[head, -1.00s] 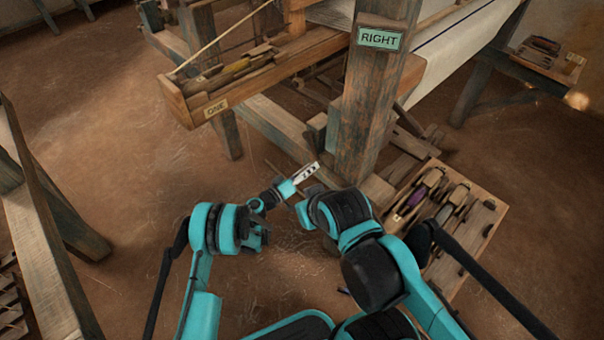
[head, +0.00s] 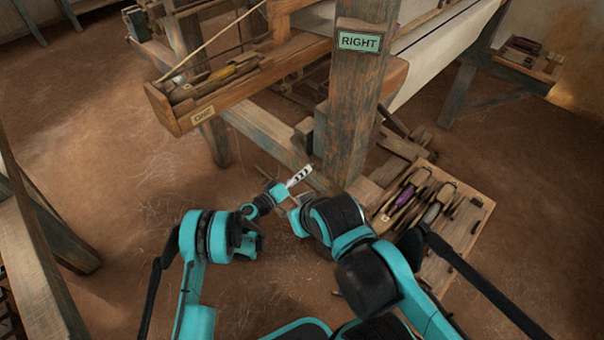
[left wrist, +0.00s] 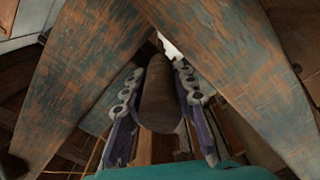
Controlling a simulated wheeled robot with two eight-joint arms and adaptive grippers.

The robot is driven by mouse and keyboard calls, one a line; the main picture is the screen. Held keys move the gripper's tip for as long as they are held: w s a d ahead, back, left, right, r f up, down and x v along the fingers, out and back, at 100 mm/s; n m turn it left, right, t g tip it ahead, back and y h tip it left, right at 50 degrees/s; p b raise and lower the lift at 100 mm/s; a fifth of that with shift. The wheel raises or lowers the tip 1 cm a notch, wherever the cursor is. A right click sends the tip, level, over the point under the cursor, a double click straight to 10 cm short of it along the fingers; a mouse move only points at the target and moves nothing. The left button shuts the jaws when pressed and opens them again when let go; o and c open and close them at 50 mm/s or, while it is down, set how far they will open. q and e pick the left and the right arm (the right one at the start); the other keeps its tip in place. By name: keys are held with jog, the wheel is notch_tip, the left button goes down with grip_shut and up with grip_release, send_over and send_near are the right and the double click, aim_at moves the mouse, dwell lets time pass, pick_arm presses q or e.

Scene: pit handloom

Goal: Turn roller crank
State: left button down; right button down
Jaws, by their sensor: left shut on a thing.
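My left gripper (head: 298,176) is low beside the foot of the loom post (head: 355,120) that carries the RIGHT sign (head: 359,42). In the left wrist view, its two fingers (left wrist: 162,105) lie on either side of a dark brown round wooden handle (left wrist: 160,88), which looks like the crank's grip, and are shut on it. The rest of the crank is hidden or too small to make out in the head view. My right arm bends in front of the post's foot, and its gripper cannot be seen.
A wooden tray (head: 440,262) with several shuttles lies on the floor right of the post. A wooden beam (head: 38,262) stands at far left. The earthen floor between is clear.

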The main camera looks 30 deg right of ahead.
pick_arm(q)
jog(key=c, duration=1.2)
grip_release()
jog(key=shift+d+r, duration=0.1)
jog(key=shift+r, duration=0.05)
jog(key=v, duration=0.7)
jog(key=shift+a, duration=0.25)
